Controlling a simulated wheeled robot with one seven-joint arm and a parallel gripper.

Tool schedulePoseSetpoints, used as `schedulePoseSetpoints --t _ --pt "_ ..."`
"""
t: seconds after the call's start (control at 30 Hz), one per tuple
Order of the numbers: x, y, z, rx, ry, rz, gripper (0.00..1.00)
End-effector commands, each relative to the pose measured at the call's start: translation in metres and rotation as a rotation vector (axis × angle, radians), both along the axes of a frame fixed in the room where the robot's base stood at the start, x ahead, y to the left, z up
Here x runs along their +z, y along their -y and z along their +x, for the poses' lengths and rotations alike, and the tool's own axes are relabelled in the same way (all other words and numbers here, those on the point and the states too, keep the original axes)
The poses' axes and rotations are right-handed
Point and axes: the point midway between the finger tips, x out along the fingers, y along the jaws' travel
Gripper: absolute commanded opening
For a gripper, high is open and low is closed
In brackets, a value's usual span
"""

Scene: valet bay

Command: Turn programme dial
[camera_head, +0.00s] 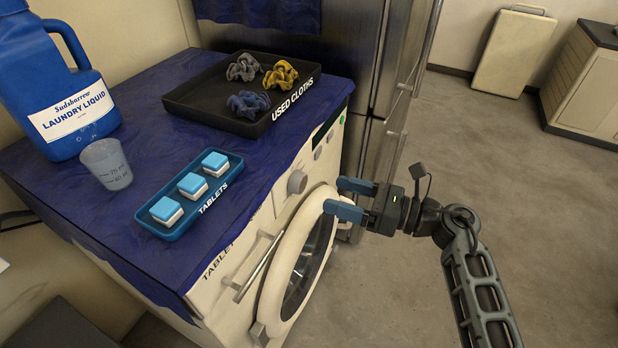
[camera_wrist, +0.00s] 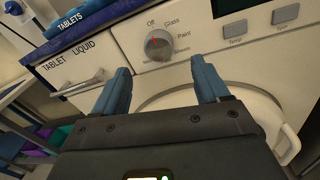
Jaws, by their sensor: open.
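The programme dial (camera_wrist: 158,45) is a round grey knob with a red mark on the washing machine's cream front panel. In the head view the dial (camera_head: 297,181) sits above the round door (camera_head: 290,290). My gripper (camera_head: 350,199) is open and empty, to the right of the dial and apart from it. In the wrist view my gripper's two blue fingers (camera_wrist: 160,82) point toward the panel, with the dial just beyond and between their tips.
A drawer handle (camera_head: 258,268) sticks out left of the door. On the blue-covered top are the tablets tray (camera_head: 150,225), a measuring cup (camera_head: 106,164), a laundry liquid jug (camera_head: 60,85) and a black used-cloths tray (camera_head: 190,105). The floor (camera_head: 480,170) to the right is clear.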

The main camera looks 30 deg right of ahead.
Motion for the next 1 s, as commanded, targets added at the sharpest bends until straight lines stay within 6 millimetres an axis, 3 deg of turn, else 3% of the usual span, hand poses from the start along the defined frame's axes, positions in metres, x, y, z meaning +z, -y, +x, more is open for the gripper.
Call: schedulePoseSetpoints --t 0.4,0.83,1.0 --pt "0.001 -0.039 0.045 0.001 0.000 0.004 0.74" --pt "0.000 -0.047 0.053 0.000 -0.001 0.004 0.74" --pt "0.000 -0.046 0.053 0.000 -0.001 0.004 0.59"
